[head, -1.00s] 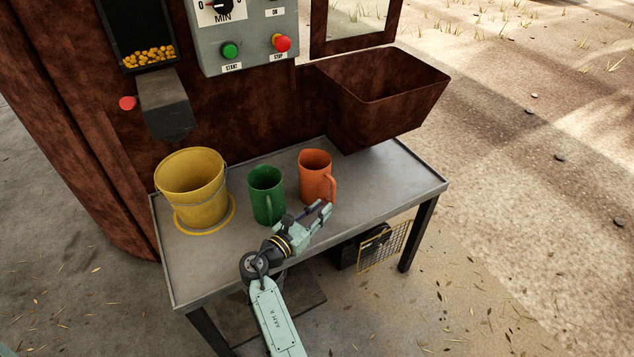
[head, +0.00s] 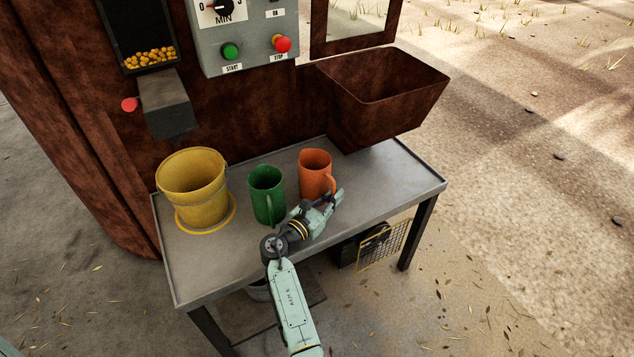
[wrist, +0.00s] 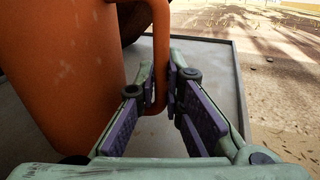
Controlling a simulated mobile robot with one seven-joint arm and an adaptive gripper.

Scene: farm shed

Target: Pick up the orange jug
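The orange jug (head: 314,173) stands upright on the metal table, its handle on the right side, towards my gripper. In the wrist view the jug's body (wrist: 65,75) fills the left, and its handle (wrist: 161,45) comes down between my fingers. My gripper (head: 334,197) is at the handle; in the wrist view its fingertips (wrist: 162,90) are close together, one on each side of the lower handle, and appear to touch it. The jug's base rests on the table.
A green jug (head: 266,192) stands just left of the orange one, near my wrist. A yellow bucket (head: 192,186) is farther left. A brown hopper (head: 385,95) overhangs the table (head: 400,180) behind. The tabletop's right end is clear.

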